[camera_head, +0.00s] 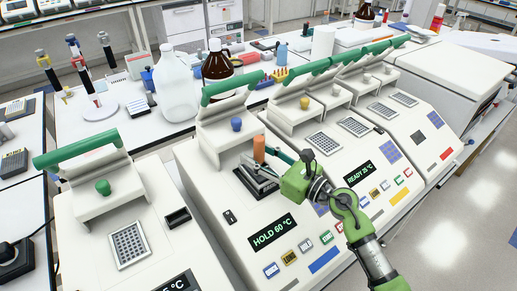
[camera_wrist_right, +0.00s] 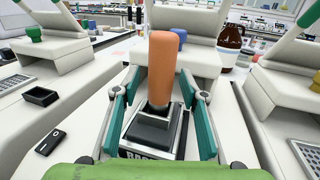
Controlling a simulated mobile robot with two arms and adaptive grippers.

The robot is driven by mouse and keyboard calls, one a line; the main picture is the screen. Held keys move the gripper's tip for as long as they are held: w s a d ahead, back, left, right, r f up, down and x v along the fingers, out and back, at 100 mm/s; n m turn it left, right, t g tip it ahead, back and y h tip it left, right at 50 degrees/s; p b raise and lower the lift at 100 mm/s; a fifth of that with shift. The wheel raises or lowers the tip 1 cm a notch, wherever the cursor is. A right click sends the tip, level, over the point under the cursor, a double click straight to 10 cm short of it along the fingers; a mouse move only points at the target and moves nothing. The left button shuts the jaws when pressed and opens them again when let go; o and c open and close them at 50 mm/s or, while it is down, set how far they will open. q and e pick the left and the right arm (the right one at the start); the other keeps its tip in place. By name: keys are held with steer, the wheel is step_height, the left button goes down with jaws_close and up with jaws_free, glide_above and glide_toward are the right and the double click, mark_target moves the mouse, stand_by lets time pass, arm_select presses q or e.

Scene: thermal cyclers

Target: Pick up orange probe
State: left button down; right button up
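The orange probe (camera_head: 259,148) stands upright in the dark recessed block of the cycler (camera_head: 285,215) whose screen reads HOLD 60 °C. In the right wrist view the probe (camera_wrist_right: 161,68) is an orange handle above a dark base, near the picture's middle. My right gripper (camera_head: 264,168) reaches in from the right at the probe. In the wrist view its teal fingers (camera_wrist_right: 160,85) are spread on either side of the probe, with gaps visible between them and the handle. My left gripper is not in view.
The cycler's raised lid (camera_head: 224,120) with a blue knob (camera_head: 236,124) stands just behind the probe. More cyclers flank it, one reading READY 25 °C. A brown bottle (camera_head: 217,68) and a white jug (camera_head: 176,88) stand on the bench behind.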

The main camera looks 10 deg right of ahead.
steer(key=shift+s, duration=0.1)
jaws_close()
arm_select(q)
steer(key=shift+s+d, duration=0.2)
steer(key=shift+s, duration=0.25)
arm_select(e)
steer(key=shift+r, duration=0.15)
